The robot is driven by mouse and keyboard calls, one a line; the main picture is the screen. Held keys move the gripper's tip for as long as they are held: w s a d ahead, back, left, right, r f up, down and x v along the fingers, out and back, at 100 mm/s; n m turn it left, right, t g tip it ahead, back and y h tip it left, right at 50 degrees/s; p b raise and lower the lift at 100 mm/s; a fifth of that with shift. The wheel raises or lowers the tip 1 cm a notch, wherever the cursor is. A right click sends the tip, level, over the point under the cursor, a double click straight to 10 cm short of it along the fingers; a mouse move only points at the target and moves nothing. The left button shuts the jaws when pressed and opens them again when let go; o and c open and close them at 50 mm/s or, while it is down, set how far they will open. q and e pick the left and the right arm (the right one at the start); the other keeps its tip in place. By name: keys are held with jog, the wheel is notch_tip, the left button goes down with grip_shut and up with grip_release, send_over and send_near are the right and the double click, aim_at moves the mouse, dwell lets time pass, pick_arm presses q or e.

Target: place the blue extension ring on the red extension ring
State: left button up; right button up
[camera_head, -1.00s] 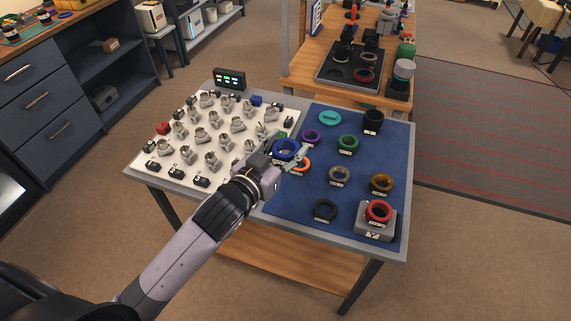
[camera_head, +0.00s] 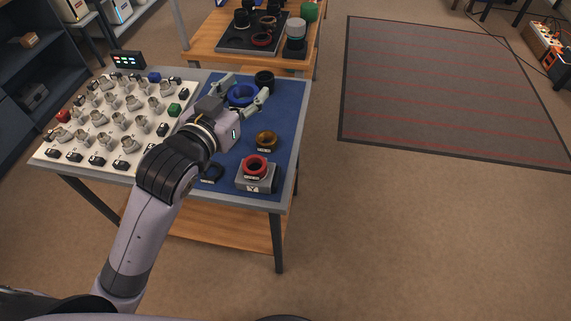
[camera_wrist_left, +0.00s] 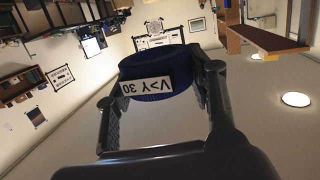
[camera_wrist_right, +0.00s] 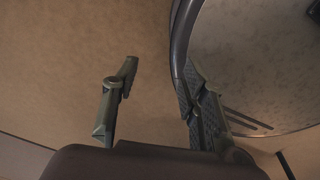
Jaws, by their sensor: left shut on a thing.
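The blue extension ring (camera_head: 241,95) is held between the fingers of my left gripper (camera_head: 243,97), above the far part of the blue mat. In the left wrist view the blue ring (camera_wrist_left: 158,72) shows a white label, and the fingers touch it on both sides. The red extension ring (camera_head: 256,165) sits on a grey block (camera_head: 257,183) at the near right corner of the table, nearer than my left gripper and apart from it. My right gripper (camera_wrist_right: 157,82) shows only in its wrist view; its fingers are apart with nothing between them, over bare floor.
A brown ring (camera_head: 266,139) lies on the blue mat (camera_head: 285,115) beyond the red ring. A black ring (camera_head: 264,79) stands at the far edge. A white board (camera_head: 90,142) with several metal parts fills the table's left side. My arm hides part of the mat.

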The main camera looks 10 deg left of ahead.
pick_arm(q)
jog(key=shift+d+f, duration=0.2)
notch_tip(320, 180, down, 8)
jog(key=b, duration=0.1)
send_over(254, 165)
notch_tip(254, 165, down, 7)
jog(key=shift+r+b, duration=0.1)
jog(key=shift+b, duration=0.35)
jog(key=shift+f, duration=0.2)
notch_tip(254, 165, down, 4)
jog(key=shift+f, duration=0.15)
pick_arm(e)
jog(key=shift+a+f, duration=0.75)
jog(key=shift+f, duration=0.3)
jog(key=shift+a, duration=0.2)
pick_arm(q)
jog(key=o, duration=1.2)
jog(key=shift+f, duration=0.15)
pick_arm(e)
jog(key=shift+a, duration=0.25)
